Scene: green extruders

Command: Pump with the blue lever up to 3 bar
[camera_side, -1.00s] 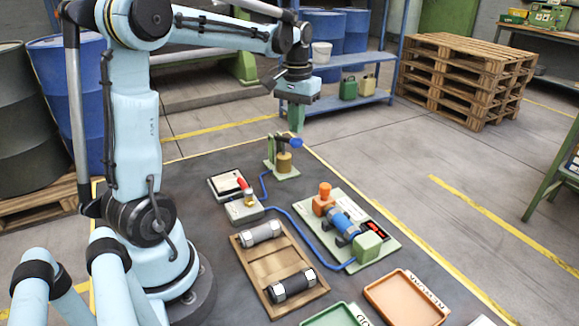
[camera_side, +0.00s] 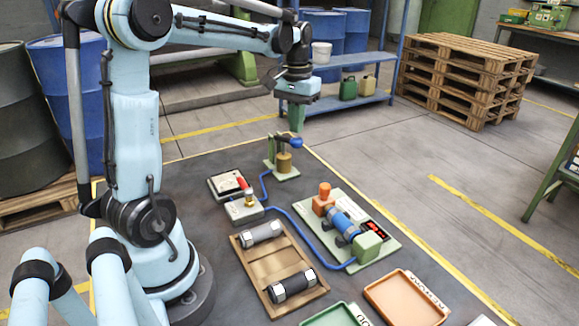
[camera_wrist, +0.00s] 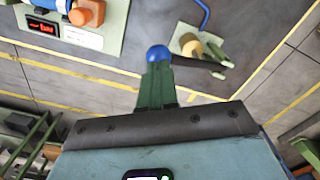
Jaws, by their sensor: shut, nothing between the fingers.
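The hand pump (camera_side: 283,160) stands on a small green plate, with a brass-coloured cylinder. Its dark lever ends in a blue knob (camera_side: 296,143). My gripper (camera_side: 296,130) points down just above the knob, its green fingers shut and empty. In the wrist view the fingertips (camera_wrist: 157,68) meet the blue knob (camera_wrist: 158,53) in the picture; whether they touch it I cannot tell. The pump's cylinder (camera_wrist: 192,47) shows to the right of the knob there. A red-lit display (camera_wrist: 43,28) is on the green test plate; its digits are too small to read.
A blue hose (camera_side: 310,232) runs across the dark table to the test plate (camera_side: 388,242), which carries a blue cylinder. A valve block with a red lever (camera_side: 243,184) sits left of the pump. A wooden tray (camera_side: 275,262) holds two cylinders. Floor right of the pump is free.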

